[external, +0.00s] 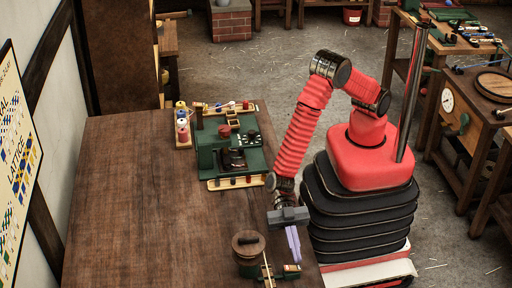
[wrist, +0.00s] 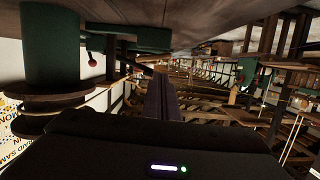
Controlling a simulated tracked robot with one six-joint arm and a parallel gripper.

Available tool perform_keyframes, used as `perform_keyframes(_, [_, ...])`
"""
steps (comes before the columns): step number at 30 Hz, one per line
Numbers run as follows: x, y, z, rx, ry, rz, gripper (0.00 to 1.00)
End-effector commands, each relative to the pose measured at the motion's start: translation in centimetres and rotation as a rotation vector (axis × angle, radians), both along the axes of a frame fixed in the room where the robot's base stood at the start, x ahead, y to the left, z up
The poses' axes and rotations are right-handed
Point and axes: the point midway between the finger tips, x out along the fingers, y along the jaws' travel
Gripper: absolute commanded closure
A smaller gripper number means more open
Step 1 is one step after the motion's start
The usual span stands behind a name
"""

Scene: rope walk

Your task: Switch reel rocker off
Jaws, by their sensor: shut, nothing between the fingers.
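A wooden-topped reel (external: 249,243) on a small green base stands at the table's front right edge. In the wrist view, which looks upside down, a large green cylinder with dark wooden discs (wrist: 62,104) fills the left, probably this reel. A thin lever with a small red knob (wrist: 93,60) shows beside it. I cannot make out the rocker switch or its position. My gripper (external: 296,257) points down just right of the reel, near the table edge, apart from it as far as I can see. Its pale purple fingers are together and empty; they look dark in the wrist view (wrist: 160,88).
A green machine (external: 228,153) with several small parts sits farther back on the table (external: 135,200). Several bobbins (external: 182,125) stand at its left. The table's left and middle are bare.

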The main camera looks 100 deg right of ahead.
Motion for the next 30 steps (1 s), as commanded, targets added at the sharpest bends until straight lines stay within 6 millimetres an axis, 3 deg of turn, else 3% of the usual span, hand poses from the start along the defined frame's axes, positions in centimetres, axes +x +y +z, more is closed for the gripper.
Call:
perform_keyframes(4, [-0.2,-0.1,2.4,0.009,-0.008,0.002,1.0])
perform_keyframes(19, [-0.4,-8.4,4.3,0.01,-0.007,-0.001,1.0])
perform_keyframes(30, [-0.5,-9.6,4.6,0.011,-0.007,0.001,1.0])
